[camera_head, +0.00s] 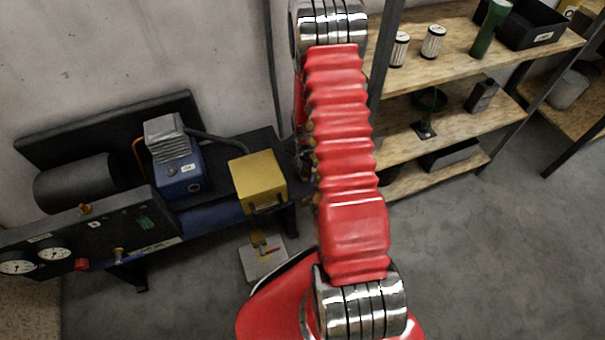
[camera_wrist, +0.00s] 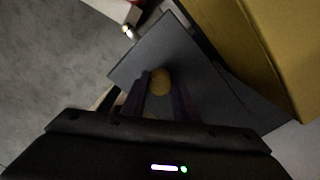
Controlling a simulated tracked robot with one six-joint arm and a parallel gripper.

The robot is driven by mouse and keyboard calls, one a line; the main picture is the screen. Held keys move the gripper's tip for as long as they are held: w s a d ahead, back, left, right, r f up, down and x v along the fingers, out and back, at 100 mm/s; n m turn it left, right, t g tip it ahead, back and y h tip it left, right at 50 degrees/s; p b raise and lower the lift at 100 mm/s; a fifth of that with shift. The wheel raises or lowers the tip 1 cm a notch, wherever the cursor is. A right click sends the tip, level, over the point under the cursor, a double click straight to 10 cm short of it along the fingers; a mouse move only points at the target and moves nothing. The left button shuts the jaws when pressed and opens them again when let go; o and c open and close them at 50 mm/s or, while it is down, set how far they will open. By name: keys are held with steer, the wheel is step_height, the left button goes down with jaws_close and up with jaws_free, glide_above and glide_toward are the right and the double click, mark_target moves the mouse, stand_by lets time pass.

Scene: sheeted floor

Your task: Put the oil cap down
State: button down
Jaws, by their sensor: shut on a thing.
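I cannot tell whether the cap touches that surface. In the head view my arm covers the middle, and neither my gripper nor the cap can be made out.
Wooden shelves (camera_head: 465,50) with filters and a green bottle stand right. Grey floor is open there.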

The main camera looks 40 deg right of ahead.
mark_target(305, 174)
steer(key=c, duration=1.4)
jaws_free()
step_height(305, 174, up, 12)
steer(key=shift+r, duration=0.1)
